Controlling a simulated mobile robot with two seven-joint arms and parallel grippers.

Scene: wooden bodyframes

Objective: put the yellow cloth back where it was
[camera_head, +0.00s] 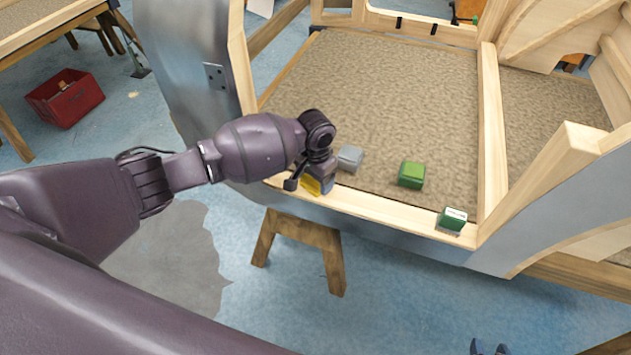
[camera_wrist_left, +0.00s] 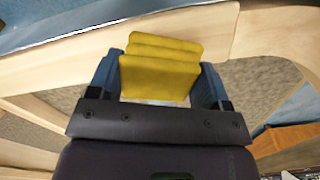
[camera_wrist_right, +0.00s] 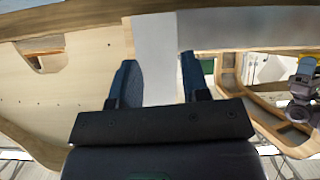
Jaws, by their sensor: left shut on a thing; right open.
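The yellow cloth (camera_head: 312,185) is a small folded pad at the front wooden rail of the bodyframe. My left gripper (camera_head: 319,180) is shut on it, and the arm hides part of the cloth. In the left wrist view the cloth (camera_wrist_left: 160,68) sits between the two blue fingers, its folded layers showing, with the rail behind it. I cannot tell whether the cloth touches the rail. My right gripper (camera_wrist_right: 158,75) is open and empty in the right wrist view. Its blue fingertips (camera_head: 489,348) show at the bottom edge of the head view.
A grey block (camera_head: 349,157) and a green block (camera_head: 411,175) lie on the brown floor panel (camera_head: 400,90). A green and white block (camera_head: 452,219) sits on the front rail (camera_head: 380,209) at the right. A trestle (camera_head: 305,240) stands below. A red crate (camera_head: 65,98) is at far left.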

